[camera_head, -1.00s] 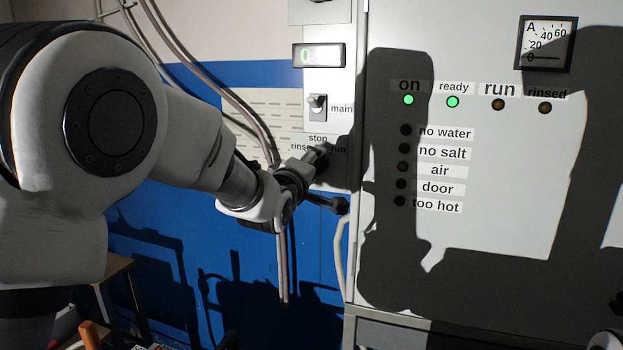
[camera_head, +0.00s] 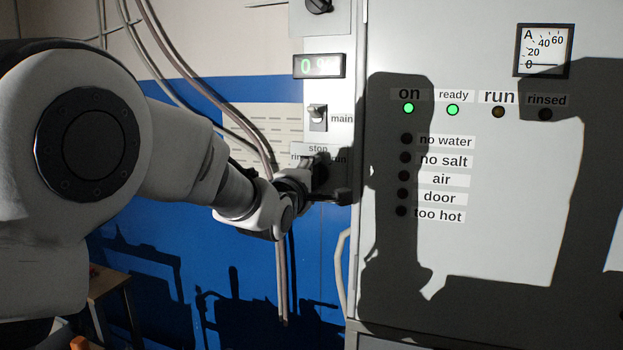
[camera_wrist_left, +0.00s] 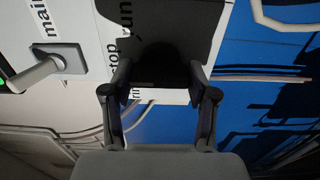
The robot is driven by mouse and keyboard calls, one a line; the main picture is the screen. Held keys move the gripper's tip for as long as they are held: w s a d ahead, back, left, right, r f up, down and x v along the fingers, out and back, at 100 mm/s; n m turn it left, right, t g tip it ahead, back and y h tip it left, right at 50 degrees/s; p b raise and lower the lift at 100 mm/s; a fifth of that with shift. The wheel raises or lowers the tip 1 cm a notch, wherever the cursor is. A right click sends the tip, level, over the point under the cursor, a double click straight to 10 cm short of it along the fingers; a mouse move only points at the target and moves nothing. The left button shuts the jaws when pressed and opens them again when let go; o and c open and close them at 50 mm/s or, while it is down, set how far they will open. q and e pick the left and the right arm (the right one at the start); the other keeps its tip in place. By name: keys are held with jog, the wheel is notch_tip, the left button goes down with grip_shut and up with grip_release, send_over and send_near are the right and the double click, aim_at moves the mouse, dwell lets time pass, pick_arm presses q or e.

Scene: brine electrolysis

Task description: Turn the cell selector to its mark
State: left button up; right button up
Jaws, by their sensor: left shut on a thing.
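The cell selector is a dark knob (camera_wrist_left: 160,66) on a grey plate. The plate carries the labels "stop", "rinse" and "run", partly covered by my gripper in the head view. My left gripper (camera_head: 328,178) reaches it from the left. In the left wrist view its two fingers (camera_wrist_left: 160,78) stand on either side of the dark knob, shut on it. The knob's pointer and its mark are too dark and covered to read. My right gripper is not in view.
The main switch (camera_head: 317,114) sits just above the selector, with a lit green display (camera_head: 319,66) higher up. The grey cabinet (camera_head: 480,260) to the right has lit "on" and "ready" lamps. Hoses (camera_head: 245,120) and a pale handle (camera_head: 341,270) are close by.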

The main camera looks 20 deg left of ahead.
pick_arm(q)
jog(key=o, duration=1.2)
jog(key=shift+w+r, duration=0.1)
jog(key=shift+r, duration=0.15)
jog(key=shift+c, duration=0.2)
jog(key=shift+w+f, duration=0.15)
jog(key=shift+f, duration=0.05)
jog(key=s, duration=0.7)
jog(key=shift+s+a, duration=0.15)
jog(key=shift+f, duration=0.1)
